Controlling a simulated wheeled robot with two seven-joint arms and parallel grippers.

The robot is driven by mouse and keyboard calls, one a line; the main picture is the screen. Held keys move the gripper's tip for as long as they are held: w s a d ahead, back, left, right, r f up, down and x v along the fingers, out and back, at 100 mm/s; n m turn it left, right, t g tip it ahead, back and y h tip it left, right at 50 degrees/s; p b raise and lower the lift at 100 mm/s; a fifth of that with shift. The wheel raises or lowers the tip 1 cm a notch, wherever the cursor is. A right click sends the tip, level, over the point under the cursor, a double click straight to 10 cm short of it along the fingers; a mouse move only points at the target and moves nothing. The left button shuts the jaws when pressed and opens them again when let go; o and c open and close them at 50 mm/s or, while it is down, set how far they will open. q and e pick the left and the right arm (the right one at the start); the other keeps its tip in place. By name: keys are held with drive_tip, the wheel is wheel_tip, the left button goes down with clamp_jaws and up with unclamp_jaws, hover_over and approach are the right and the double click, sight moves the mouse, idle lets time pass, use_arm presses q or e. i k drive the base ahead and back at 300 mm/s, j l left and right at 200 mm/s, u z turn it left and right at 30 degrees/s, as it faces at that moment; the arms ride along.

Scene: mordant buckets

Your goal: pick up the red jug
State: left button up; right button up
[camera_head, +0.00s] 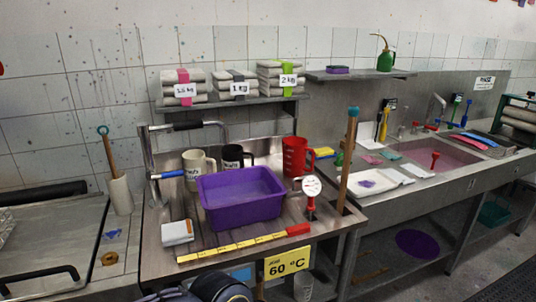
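The red jug (294,157) stands upright at the back right of the steel work table (160,256). Its handle points right, and its lower part is partly hidden by the purple tub (240,214) in front of it. Neither of my grippers can be made out in the head view. Dark rounded parts at the bottom edge look like my own body or arm, and they are well apart from the jug.
A white mug (197,168) and a black mug (232,157) stand left of the jug. A round-headed white gauge (311,186) and an upright wooden stick (347,160) stand to its right. A yellow ruler (240,246) lies along the front. A shelf (225,104) with cloth stacks is above.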

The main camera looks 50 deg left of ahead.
sight(295, 149)
drive_tip(key=i+l+u, duration=0.1)
drive_tip(key=i+u, duration=0.2)
drive_tip(key=u, duration=0.15)
drive_tip(key=i+l+u, duration=0.2)
drive_tip(key=u, duration=0.25)
drive_tip(key=i+l+u, duration=0.3)
drive_tip(key=u, duration=0.2)
drive_tip(key=i+l+u, duration=0.15)
drive_tip(key=l+u, duration=0.3)
drive_tip(key=i+l+u, duration=0.1)
drive_tip(key=l+u, duration=0.2)
drive_tip(key=u, duration=0.15)
drive_tip(key=l+u, duration=0.45)
drive_tip(key=i, duration=0.05)
